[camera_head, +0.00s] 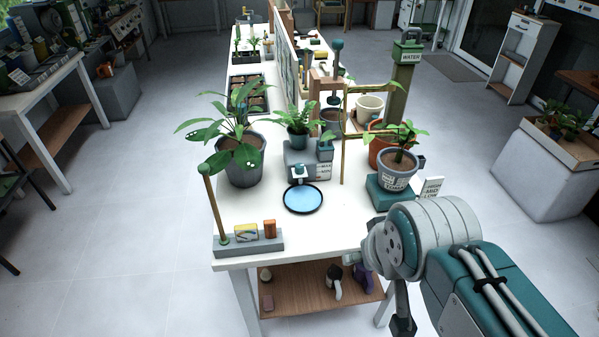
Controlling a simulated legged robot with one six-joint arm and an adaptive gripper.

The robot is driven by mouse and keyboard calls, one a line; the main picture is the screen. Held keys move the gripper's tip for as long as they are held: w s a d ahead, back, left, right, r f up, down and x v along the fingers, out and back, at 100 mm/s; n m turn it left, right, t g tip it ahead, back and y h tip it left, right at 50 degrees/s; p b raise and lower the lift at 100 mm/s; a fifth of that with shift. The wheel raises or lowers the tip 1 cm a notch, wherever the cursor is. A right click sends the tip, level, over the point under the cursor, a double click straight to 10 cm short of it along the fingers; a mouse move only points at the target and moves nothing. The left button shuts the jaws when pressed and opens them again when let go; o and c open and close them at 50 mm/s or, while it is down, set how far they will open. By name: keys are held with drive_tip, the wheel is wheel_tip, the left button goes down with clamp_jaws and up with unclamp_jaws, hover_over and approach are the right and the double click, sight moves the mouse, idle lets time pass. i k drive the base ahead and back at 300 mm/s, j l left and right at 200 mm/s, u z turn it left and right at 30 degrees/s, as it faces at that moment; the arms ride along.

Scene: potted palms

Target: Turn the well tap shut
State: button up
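A small grey block (301,163) with a pale spout-like part (299,174) stands near the middle of the white table. A round dark-rimmed dish with a blue surface (303,199) lies just in front of it. This looks like the well and its tap; I cannot tell how far the tap is turned. A green post marked WATER (405,65) stands farther back on the right. My arm comes in from the lower right. A dark end part, seemingly my gripper (403,325), hangs low beside the table's front right corner, apart from the well. Its fingers are not clear.
A large potted plant (240,165) stands left of the well. A potted plant on a teal base (397,172) stands right, beside a small sign (431,187). A grey holder (248,243) with a brown upright stick is at the front left. The table front beside the dish is clear.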

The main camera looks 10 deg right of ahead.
sight(298, 170)
drive_tip(key=i+j, duration=0.2)
drive_tip(key=j, duration=0.25)
drive_tip(key=i+j, duration=0.2)
drive_tip(key=j, duration=0.2)
drive_tip(key=i+j+u, duration=0.1)
drive_tip(key=j, duration=0.35)
drive_tip(key=i, duration=0.1)
